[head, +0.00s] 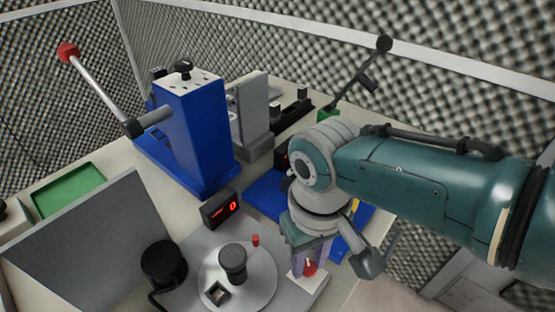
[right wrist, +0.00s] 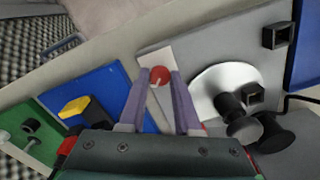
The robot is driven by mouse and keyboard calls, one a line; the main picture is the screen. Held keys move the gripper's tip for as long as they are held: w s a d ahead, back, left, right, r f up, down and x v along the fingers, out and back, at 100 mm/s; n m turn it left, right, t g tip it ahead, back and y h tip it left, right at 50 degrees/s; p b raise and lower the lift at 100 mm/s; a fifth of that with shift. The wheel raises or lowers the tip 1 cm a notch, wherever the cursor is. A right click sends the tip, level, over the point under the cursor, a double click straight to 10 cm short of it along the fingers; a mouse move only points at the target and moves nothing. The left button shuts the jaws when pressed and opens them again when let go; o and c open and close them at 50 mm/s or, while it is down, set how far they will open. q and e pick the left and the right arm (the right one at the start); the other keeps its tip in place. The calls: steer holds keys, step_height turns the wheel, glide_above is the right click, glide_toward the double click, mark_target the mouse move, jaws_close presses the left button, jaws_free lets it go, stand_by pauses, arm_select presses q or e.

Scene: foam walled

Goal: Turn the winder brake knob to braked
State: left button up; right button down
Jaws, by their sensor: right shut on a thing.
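The knob between my right gripper's fingers is red with a pale pointer line (right wrist: 160,76); I take it to be the winder brake knob. It sits on a small white plate (right wrist: 150,57) and also shows in the head view (head: 310,268). My right gripper (right wrist: 162,80) is shut on the knob, with a purple-grey finger on each side. In the head view my right gripper (head: 309,266) points down at the table's front. The winder's pale round disc (head: 210,285) with a black hub (head: 232,262) lies just left of it. My left gripper is not in view.
A blue press (head: 190,130) with a red-tipped lever (head: 68,53) stands at the back left. A small box with a red display (head: 221,208) sits behind the disc. A black spool (head: 163,262) and a grey slanted panel (head: 80,245) are on the left.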

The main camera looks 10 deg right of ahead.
mark_target(307, 265)
steer(key=c, duration=0.6)
jaws_free()
step_height(307, 265, up, 10)
steer(key=p, duration=0.4)
steer(key=shift+p, duration=0.3)
